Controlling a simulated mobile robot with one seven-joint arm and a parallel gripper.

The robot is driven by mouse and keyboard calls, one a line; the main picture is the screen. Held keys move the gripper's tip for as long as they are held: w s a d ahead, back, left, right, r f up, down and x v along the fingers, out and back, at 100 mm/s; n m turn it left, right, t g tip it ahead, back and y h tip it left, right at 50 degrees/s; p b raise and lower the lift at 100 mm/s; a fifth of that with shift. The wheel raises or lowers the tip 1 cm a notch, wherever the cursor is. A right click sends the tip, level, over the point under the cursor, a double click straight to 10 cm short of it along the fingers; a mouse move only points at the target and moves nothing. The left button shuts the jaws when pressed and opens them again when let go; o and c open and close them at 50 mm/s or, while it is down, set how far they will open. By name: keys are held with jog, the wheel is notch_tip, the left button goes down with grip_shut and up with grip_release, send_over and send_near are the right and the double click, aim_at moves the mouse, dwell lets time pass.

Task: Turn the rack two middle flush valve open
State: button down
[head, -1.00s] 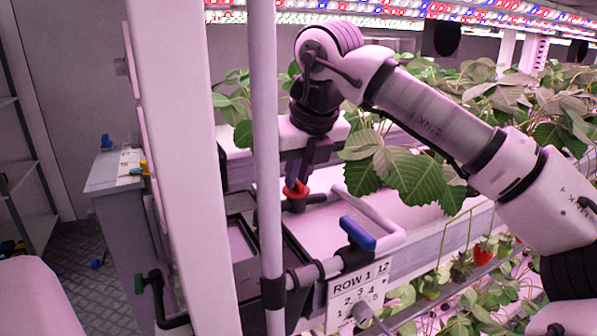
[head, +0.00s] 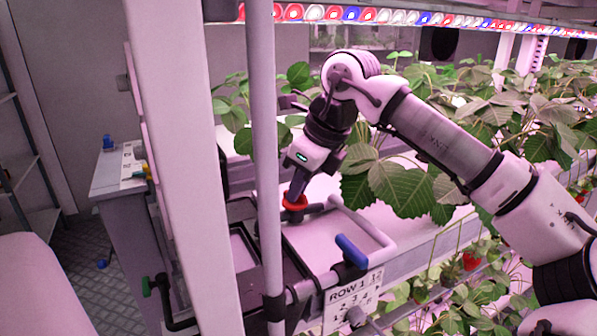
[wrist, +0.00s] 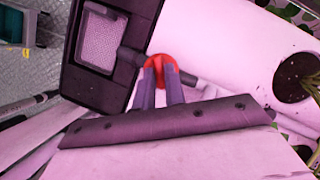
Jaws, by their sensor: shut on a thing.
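The red valve handle (head: 295,203) sits on a dark fitting at the end of the white gutter, just right of the grey upright pipe. It also shows in the wrist view (wrist: 161,62) as a round red knob. My gripper (head: 296,194) reaches down onto it from above, tilted. In the wrist view my gripper's two dark fingers (wrist: 160,88) are shut on the red handle. The fingertips hide part of the handle. A blue-handled valve (head: 352,251) is on the white pipe in front, to the right.
The grey upright pipe (head: 264,130) and a wide white post (head: 180,170) stand close on the left. A black tray (head: 284,272) lies beside the valve. Leafy plants (head: 400,185) crowd the right. A ROW 1 sign (head: 350,300) hangs below.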

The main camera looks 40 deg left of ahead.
jog(key=n+g+p, duration=0.1)
jog(key=n+p, duration=0.1)
jog(key=n+g+p, duration=0.1)
jog(key=n+p, duration=0.1)
jog(key=n, duration=0.1)
jog(key=shift+w+a+r+n+h, duration=0.2)
jog(key=shift+n+h, duration=0.1)
jog(key=shift+h, duration=0.1)
jog(key=n+h+p, duration=0.1)
jog(key=n, duration=0.1)
jog(key=n+g+p, duration=0.1)
jog(key=n+p, duration=0.1)
jog(key=n, duration=0.1)
jog(key=shift+w+a+f+h, duration=0.1)
jog(key=shift+w+f+h, duration=0.05)
jog(key=shift+h, duration=0.25)
jog(key=shift+n, duration=0.3)
jog(key=c, duration=1.5)
grip_release()
jog(key=shift+o, duration=0.2)
